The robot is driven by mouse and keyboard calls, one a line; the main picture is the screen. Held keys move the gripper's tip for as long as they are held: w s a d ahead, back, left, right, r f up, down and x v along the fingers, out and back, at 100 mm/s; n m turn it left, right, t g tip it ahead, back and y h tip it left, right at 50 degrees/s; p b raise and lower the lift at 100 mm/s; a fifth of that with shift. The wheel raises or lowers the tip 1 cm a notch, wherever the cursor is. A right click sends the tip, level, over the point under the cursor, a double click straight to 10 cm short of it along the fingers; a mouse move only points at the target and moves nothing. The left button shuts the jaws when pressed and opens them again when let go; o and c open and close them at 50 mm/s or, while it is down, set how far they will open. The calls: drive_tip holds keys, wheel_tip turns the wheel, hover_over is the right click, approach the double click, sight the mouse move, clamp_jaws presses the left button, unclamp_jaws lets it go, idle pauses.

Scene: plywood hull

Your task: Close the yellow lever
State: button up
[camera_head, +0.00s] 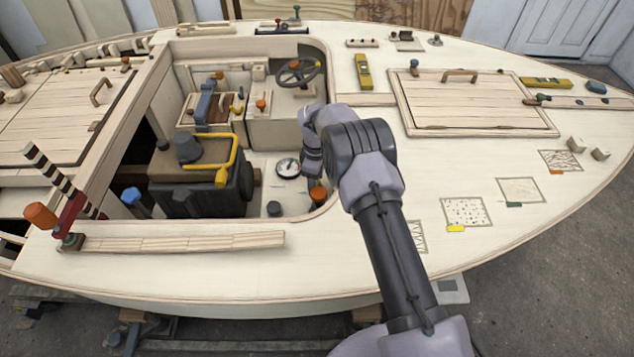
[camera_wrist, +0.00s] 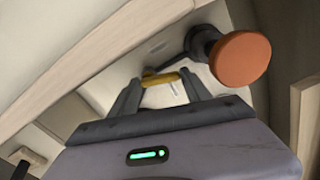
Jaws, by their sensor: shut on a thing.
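The yellow lever (camera_wrist: 160,77) shows in the wrist view as a short yellow bar between my two dark fingertips. My gripper (camera_wrist: 161,84) is shut on it, with one finger at each end of the visible part. In the head view my gripper (camera_head: 312,160) reaches down into the right side of the open cockpit, and I cannot make out the lever there. The lever's mount and pivot are not clear in either view.
An orange knob on a dark stem (camera_wrist: 240,58) stands close to the right of my fingers; in the head view it is low beside my gripper (camera_head: 318,194). A round gauge (camera_head: 288,167) is just left. A dark engine (camera_head: 205,190) with a yellow pipe (camera_head: 232,150) stands left.

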drive_tip(key=m, duration=0.1)
drive_tip(key=m+b, duration=0.1)
drive_tip(key=m, duration=0.1)
drive_tip(key=shift+w+a+f+m, duration=0.1)
drive_tip(key=shift+w+a+m, duration=0.05)
drive_tip(key=shift+a+m, duration=0.15)
drive_tip(key=m, duration=0.1)
drive_tip(key=m+b, duration=0.1)
drive_tip(key=m, duration=0.1)
drive_tip(key=shift+w+a+m, duration=0.2)
drive_tip(key=shift+m, duration=0.1)
drive_tip(key=m, duration=0.1)
drive_tip(key=m+b, duration=0.1)
drive_tip(key=m, duration=0.1)
drive_tip(key=shift+w+a+m, duration=0.1)
drive_tip(key=shift+w+m, duration=0.2)
drive_tip(key=shift+w+m+b, duration=0.25)
drive_tip(key=shift+m+b, duration=0.35)
drive_tip(key=shift+m, duration=1.1)
drive_tip(key=o, duration=1.1)
wheel_tip(320, 180, up, 18)
drive_tip(key=p, duration=0.7)
drive_tip(key=shift+f, duration=0.15)
